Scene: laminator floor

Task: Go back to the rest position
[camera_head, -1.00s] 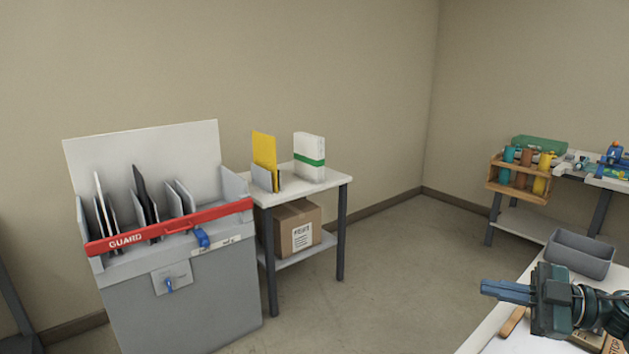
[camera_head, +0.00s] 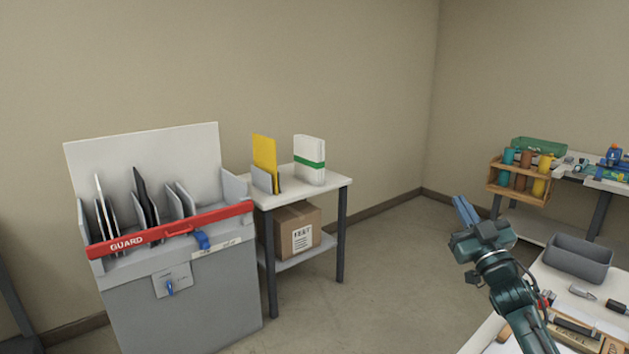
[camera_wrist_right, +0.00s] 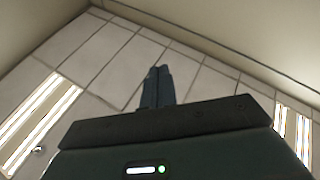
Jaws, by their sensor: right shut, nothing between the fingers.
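My right gripper (camera_head: 465,211) is raised in the air in the head view, left of the grey bin, with its fingers pointing up and to the left. Its blue fingers are closed together and hold nothing. In the right wrist view the closed fingers (camera_wrist_right: 157,86) point at the ceiling, with light panels on both sides. My left gripper is in neither view.
A grey machine (camera_head: 195,300) with a red guard bar (camera_head: 170,229) stands at left. Beside it a small white table (camera_head: 330,181) holds yellow and white upright items. A grey bin (camera_head: 578,258) sits on the worktable at lower right, with tools before it. The floor between is clear.

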